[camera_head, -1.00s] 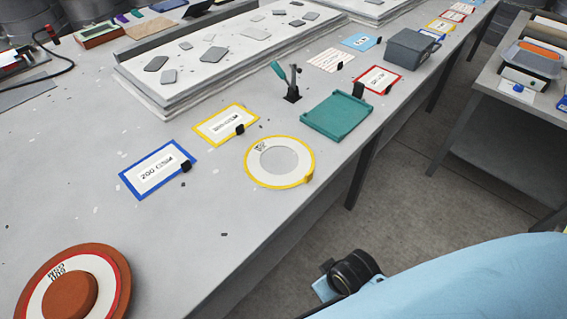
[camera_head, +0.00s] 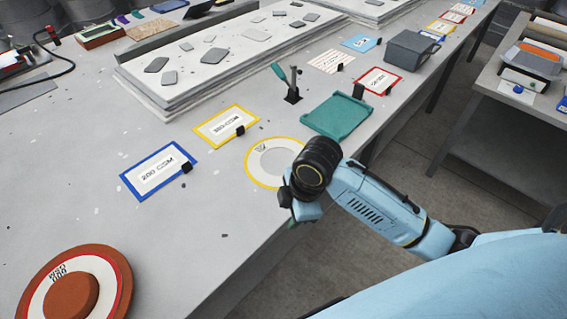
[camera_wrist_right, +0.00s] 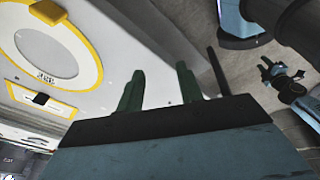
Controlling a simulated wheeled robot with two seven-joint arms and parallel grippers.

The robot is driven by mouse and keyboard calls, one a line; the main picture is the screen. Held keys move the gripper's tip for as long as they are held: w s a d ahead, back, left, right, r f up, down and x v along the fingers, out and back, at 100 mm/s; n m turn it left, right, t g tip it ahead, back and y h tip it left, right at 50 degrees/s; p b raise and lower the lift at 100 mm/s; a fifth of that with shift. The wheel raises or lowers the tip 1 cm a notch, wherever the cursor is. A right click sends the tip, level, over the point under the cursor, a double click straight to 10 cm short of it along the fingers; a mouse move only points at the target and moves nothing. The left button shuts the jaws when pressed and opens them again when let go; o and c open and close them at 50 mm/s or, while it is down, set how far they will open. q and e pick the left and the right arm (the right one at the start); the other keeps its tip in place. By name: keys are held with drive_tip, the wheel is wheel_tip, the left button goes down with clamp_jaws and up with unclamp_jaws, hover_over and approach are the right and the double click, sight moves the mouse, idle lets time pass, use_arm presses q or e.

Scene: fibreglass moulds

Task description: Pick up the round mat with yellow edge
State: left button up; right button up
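The round mat with yellow edge (camera_head: 262,180) lies flat near the front edge of the table, pale with a grey round centre. My right wrist hides its right part in the head view. It also shows in the right wrist view (camera_wrist_right: 88,35) at upper left, with a yellow tab. My right gripper (camera_wrist_right: 158,88) is open and empty, its two green fingers apart. The mat is off to the side of the fingers, not between them. In the head view the fingers are mostly hidden below the wrist.
A blue-edged card (camera_head: 150,181) and a yellow-edged card (camera_head: 217,128) lie left of the mat. A teal tray (camera_head: 336,115) and a tool in a black holder (camera_head: 291,95) stand behind it. A brown round mould (camera_head: 105,268) with a red-edged ring sits front left.

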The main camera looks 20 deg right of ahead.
drive_tip(key=w+d+r+n+g+h, duration=0.2)
drive_tip(key=w+d+r+n, duration=0.5)
drive_tip(key=w+d+r, duration=0.3)
drive_tip(key=f, duration=0.6)
drive_tip(key=w+d+f+b, duration=0.1)
drive_tip(key=f, duration=0.2)
drive_tip(key=shift+a+f, duration=0.15)
drive_tip(key=shift+f, duration=1.2)
drive_tip(key=shift+a+f, duration=0.1)
drive_tip(key=shift+f, duration=1.25)
drive_tip(key=shift+c, duration=0.2)
clamp_jaws()
